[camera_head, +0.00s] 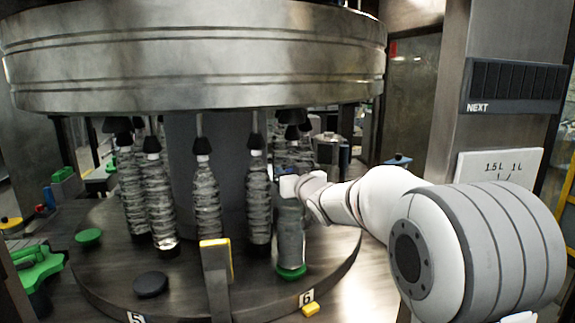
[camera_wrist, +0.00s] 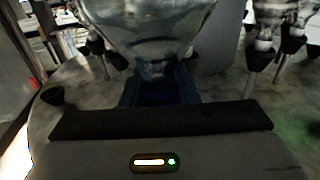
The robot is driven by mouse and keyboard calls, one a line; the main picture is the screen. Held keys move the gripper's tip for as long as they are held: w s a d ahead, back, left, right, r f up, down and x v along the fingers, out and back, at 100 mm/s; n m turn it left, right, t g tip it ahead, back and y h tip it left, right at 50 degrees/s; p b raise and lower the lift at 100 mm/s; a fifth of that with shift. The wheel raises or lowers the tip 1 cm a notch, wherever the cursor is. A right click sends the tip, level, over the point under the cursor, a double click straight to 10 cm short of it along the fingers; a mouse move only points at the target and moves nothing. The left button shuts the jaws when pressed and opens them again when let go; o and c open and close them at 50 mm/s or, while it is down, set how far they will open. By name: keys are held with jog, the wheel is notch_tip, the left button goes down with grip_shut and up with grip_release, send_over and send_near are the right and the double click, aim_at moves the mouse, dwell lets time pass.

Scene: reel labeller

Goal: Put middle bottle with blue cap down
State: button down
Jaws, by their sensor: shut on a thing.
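A clear bottle (camera_head: 291,240) stands upright at the right front of the round metal table, its base at a green disc (camera_head: 291,272). I cannot tell for sure whether it rests on the disc. My gripper (camera_head: 290,186) reaches in from the right and is shut around the upper part of this bottle. In the wrist view the bottle (camera_wrist: 150,25) narrows to its neck between my dark blue jaws (camera_wrist: 157,85). Something blue shows at the neck, but I cannot separate the cap from the jaws. The jaws hide the bottle's top in the head view.
Several ribbed bottles (camera_head: 207,200) stand on the round table (camera_head: 190,285) under black-tipped rods. A large metal drum (camera_head: 195,60) hangs above. A yellow-topped post (camera_head: 216,268) stands in front. A black disc (camera_head: 151,284) and a green disc (camera_head: 89,236) are bare at left.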

jog(key=shift+f, duration=0.25)
jog(key=shift+f, duration=0.15)
jog(key=c, duration=1.1)
grip_release()
jog(key=shift+f, duration=0.1)
jog(key=shift+s, duration=0.15)
jog(key=b+v, duration=0.3)
jog(key=v, duration=0.9)
jog(key=shift+d, duration=0.1)
